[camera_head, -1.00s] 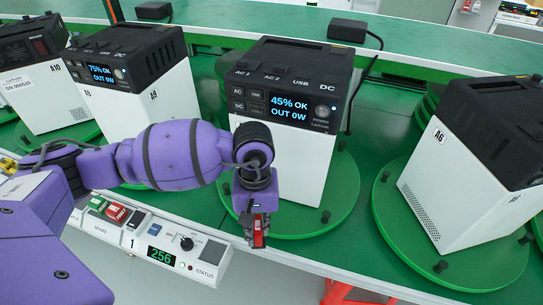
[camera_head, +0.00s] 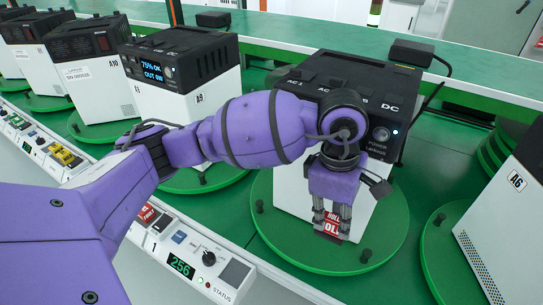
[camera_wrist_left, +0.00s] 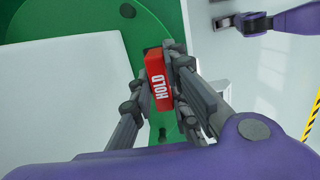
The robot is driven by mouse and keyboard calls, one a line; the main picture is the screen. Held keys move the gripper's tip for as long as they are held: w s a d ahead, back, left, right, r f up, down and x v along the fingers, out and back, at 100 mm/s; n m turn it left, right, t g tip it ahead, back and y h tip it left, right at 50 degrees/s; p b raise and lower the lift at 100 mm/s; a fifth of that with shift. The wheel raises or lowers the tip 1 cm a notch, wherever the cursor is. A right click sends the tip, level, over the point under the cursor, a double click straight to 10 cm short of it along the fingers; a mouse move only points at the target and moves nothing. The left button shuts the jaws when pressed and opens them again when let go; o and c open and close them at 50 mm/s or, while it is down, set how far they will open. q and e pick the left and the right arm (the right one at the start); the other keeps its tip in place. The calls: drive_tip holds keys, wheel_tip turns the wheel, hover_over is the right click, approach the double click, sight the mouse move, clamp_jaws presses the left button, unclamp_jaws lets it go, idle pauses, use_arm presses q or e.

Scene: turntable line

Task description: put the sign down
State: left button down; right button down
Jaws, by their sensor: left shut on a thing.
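The sign is a small red block with white "HOLD" lettering (camera_wrist_left: 158,82). My left gripper (camera_head: 332,218) is shut on the sign, which also shows in the head view (camera_head: 331,227). The gripper points down in front of the white and black power unit (camera_head: 294,190) on a green turntable (camera_head: 310,255). In the left wrist view the sign is between the fingers (camera_wrist_left: 154,95), over the green disc's edge. Whether the sign touches the turntable cannot be told.
A control box (camera_head: 196,264) with a "256" display runs along the front rail. Unit A9 (camera_head: 184,92) stands on a turntable to the left, and unit A6 (camera_head: 502,232) to the right. Dark pegs stand on the turntable rim. A black adapter (camera_head: 417,53) lies behind.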

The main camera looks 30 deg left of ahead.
use_arm(q)
drive_tip(key=a+f, duration=0.2)
drive_tip(key=w+a+f, duration=0.1)
drive_tip(key=a+f, duration=0.1)
drive_tip(key=a, duration=0.1)
drive_tip(key=w+a+f, duration=0.1)
drive_tip(key=a+f, duration=0.1)
drive_tip(key=shift+a+f+p, duration=0.25)
drive_tip(key=shift+f+p, duration=0.05)
drive_tip(key=shift+f, duration=0.05)
drive_tip(key=shift+a+f, duration=0.15)
drive_tip(key=shift+f, duration=0.8)
drive_tip(key=shift+a+f, duration=0.1)
drive_tip(key=shift+f, duration=0.8)
drive_tip(key=shift+f, duration=0.1)
drive_tip(key=shift+f, duration=0.15)
drive_tip(key=c, duration=1.7)
unclamp_jaws()
drive_tip(key=r, duration=0.4)
drive_tip(key=a+r, duration=0.1)
drive_tip(key=r, duration=0.7)
drive_tip(key=shift+a+r, duration=0.2)
drive_tip(key=shift+r, duration=0.05)
